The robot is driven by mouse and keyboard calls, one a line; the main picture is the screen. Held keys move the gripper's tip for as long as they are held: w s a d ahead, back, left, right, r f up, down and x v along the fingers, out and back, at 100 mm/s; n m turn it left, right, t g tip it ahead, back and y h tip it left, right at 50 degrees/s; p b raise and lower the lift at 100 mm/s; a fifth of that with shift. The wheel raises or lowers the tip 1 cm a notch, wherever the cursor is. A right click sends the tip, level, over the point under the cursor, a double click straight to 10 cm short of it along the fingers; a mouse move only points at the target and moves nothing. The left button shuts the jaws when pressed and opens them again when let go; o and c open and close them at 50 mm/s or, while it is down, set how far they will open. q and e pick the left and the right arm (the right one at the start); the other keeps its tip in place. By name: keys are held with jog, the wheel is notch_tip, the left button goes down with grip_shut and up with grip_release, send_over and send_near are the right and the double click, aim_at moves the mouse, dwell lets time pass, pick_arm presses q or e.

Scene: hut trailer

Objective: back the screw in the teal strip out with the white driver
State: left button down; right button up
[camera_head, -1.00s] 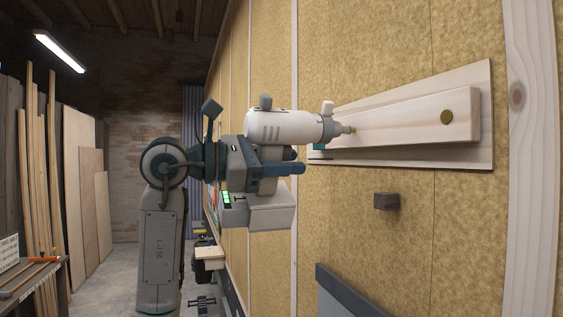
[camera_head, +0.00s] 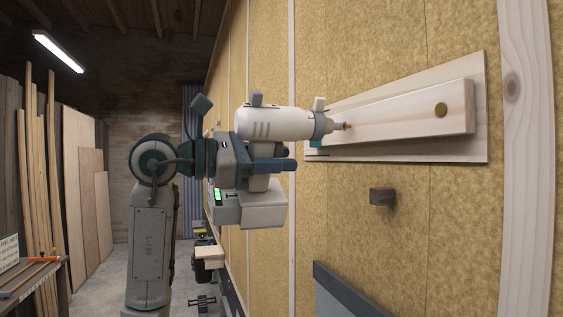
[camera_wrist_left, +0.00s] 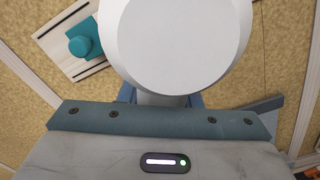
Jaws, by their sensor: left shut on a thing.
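The white driver (camera_head: 272,122) is held level, its bit toward the wall on the right. My left gripper (camera_head: 280,160) is shut on it from below. A small brass-coloured screw (camera_head: 347,126) shows at the bit's tip, in front of a pale wooden strip (camera_head: 410,113); whether it still sits in a hole I cannot tell. Only a small teal piece (camera_head: 316,142) shows below the driver's nose. In the left wrist view, the driver's round white back (camera_wrist_left: 175,45) hides the bit and screw, and a teal piece with a round knob (camera_wrist_left: 84,42) shows beside it. My right gripper is not in view.
The pale strip lies on a wider backing board (camera_head: 465,150) on the tan wall, with a brass disc (camera_head: 440,110) at its right end. A dark block (camera_head: 382,197) sticks out below. A grey panel (camera_head: 350,295) stands lower. Timber leans at the far left.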

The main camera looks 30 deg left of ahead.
pick_arm(q)
jog(key=shift+b+v, duration=0.3)
jog(key=shift+v, duration=0.85)
jog(key=shift+a, duration=0.4)
jog(key=a, duration=0.2)
jog(key=w+a, duration=0.1)
jog(key=a, duration=0.1)
jog(key=a+b, duration=0.1)
jog(key=a, duration=0.2)
jog(key=shift+w+a+r, duration=0.1)
jog(key=shift+w+a, duration=0.05)
jog(key=shift+w, duration=0.15)
jog(key=shift+w+d, duration=0.1)
jog(key=shift+d, duration=0.15)
jog(key=shift+a, duration=0.15)
